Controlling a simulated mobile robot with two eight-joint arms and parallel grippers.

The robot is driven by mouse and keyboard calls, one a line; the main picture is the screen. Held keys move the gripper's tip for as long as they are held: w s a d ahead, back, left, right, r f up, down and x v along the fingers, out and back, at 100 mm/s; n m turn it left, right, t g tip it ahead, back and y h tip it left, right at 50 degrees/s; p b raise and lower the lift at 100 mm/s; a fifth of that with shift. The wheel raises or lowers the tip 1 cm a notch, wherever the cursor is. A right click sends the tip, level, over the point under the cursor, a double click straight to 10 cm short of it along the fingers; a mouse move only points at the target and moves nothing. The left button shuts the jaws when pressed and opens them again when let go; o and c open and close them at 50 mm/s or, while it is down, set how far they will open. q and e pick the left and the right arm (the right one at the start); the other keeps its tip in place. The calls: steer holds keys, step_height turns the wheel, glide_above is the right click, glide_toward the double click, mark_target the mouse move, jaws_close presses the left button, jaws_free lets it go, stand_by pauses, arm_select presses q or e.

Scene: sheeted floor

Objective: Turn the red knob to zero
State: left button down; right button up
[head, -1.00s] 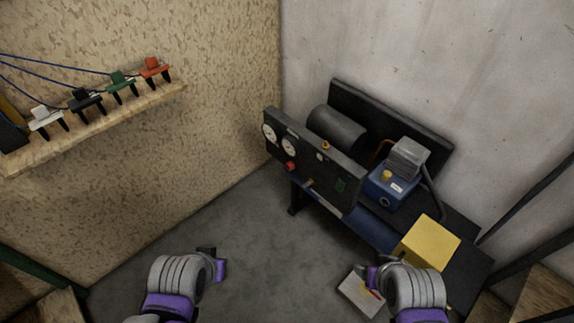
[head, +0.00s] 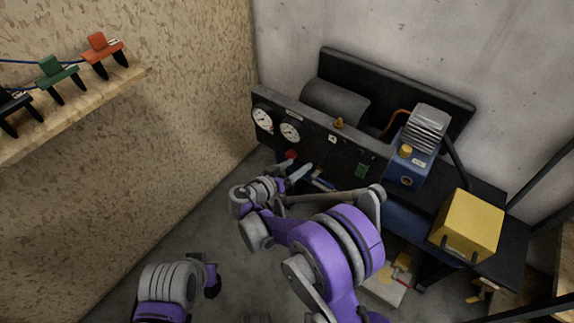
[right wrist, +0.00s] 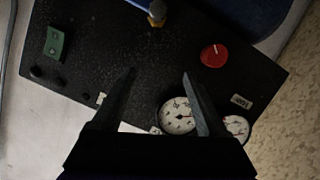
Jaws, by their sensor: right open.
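The red knob (head: 291,154) is on the front of a black gauge panel (head: 330,150), below two dials. In the right wrist view the red knob (right wrist: 214,56) shows whole, round, with a small pale mark, on the panel (right wrist: 105,50). My right gripper (head: 303,172) reaches the panel front near the knob in the head view. In the right wrist view my right gripper (right wrist: 159,73) is open and empty, its fingers apart. The knob lies up and right of the right fingertip, not between the fingers.
Two white dials (right wrist: 178,115) sit on the panel near my fingers. A brass fitting (right wrist: 157,12) and a green switch (right wrist: 54,42) are also on it. A blue pump (head: 408,170) and yellow box (head: 468,224) stand at right. A wooden shelf (head: 75,115) holds clamps at left.

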mark_target(291, 155)
steer(key=a+f+m+t+b, duration=0.1)
steer(key=a+f+t+b, duration=0.15)
steer(key=a+f, duration=0.55)
arm_select(q)
step_height(291, 155, down, 4)
steer(key=shift+w+f, duration=0.1)
steer(key=shift+f, duration=0.15)
arm_select(e)
steer(key=r+x, duration=0.1)
steer(key=x, duration=0.8)
steer(key=shift+w+r+t+h, duration=0.35)
steer(key=shift+w+t+h, duration=0.05)
steer(key=shift+w+t, duration=0.05)
steer(key=shift+d, duration=0.15)
jaws_close()
